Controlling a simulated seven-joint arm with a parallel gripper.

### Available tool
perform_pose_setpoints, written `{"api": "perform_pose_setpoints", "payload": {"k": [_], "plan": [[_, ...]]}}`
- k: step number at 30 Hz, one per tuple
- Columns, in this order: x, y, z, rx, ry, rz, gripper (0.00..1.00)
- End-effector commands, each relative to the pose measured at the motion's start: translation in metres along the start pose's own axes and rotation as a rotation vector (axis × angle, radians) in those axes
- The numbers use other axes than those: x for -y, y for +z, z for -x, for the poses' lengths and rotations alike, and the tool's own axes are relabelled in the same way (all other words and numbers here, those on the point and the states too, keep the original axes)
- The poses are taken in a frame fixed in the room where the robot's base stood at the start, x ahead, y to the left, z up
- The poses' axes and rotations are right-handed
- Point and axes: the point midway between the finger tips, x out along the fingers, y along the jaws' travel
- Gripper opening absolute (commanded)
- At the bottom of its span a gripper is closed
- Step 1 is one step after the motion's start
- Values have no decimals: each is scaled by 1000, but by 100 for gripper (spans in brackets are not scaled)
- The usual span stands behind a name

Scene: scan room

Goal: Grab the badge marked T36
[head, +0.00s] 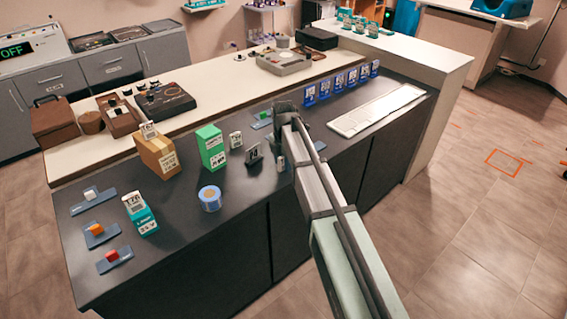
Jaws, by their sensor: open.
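Several blue badges with white faces stand upright in a row at the back right of the dark counter, among them a near one (310,95), a middle one (339,82) and the far one (375,68). Their marks are too small to read, so I cannot tell which is T36. My gripper (281,160) is over the middle of the counter, to the left of and nearer than the row. It is open and apart from the badges. My own arm partly hides it, and its fingers show poorly.
A white keyboard (376,110) lies in front of the badges. A green box (211,147), a brown box (157,155), a teal box (140,214) and a blue tape roll (210,198) stand to the left. Counter front between tape and arm is clear.

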Motion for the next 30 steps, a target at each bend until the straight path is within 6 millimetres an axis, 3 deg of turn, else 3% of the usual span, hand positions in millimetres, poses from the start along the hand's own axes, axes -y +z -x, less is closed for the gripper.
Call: {"api": "perform_pose_setpoints", "payload": {"k": [3, 17, 30], "plan": [[0, 0, 0, 0, 0, 0, 45], [0, 0, 1, 0, 0, 0, 1], [0, 0, 6, 1, 1, 0, 0]]}}
